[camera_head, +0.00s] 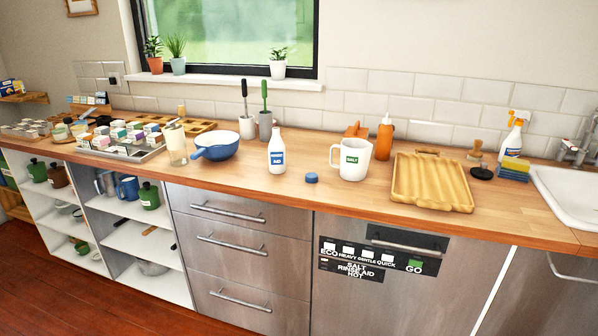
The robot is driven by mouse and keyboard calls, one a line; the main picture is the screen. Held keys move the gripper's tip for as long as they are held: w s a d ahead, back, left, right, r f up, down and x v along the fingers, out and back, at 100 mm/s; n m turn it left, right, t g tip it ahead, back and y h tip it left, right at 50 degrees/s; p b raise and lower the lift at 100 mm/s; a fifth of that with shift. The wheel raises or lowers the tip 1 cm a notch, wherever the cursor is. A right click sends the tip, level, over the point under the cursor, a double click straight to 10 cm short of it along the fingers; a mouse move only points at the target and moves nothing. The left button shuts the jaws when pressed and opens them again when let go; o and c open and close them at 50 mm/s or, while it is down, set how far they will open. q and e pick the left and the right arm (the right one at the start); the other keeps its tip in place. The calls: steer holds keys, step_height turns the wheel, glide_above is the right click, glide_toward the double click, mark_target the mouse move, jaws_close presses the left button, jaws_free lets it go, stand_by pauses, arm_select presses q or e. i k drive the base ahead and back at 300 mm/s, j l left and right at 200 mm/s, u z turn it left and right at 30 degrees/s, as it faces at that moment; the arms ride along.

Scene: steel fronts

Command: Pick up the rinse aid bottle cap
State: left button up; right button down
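A small blue cap (311,178) lies on the wooden counter. The white rinse aid bottle (277,152) with a blue label stands upright to its left, without a cap visible on top. A white salt jug (351,159) with a green label stands to the right of the cap. The cap touches neither of them. Neither of my grippers shows in the head view.
A ribbed wooden board (432,182) lies right of the jug. A blue pan (216,147) stands left of the bottle. A dishwasher (379,270) and steel drawers (232,238) are below. The counter's front strip (290,196) near the cap is clear.

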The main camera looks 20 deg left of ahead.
mark_target(309, 178)
steer(key=i+u, duration=0.15)
steer(key=i, duration=0.35)
steer(key=i+l+u, duration=0.15)
steer(key=i, duration=0.35)
steer(key=i+l+u, duration=0.1)
steer(key=i, duration=0.4)
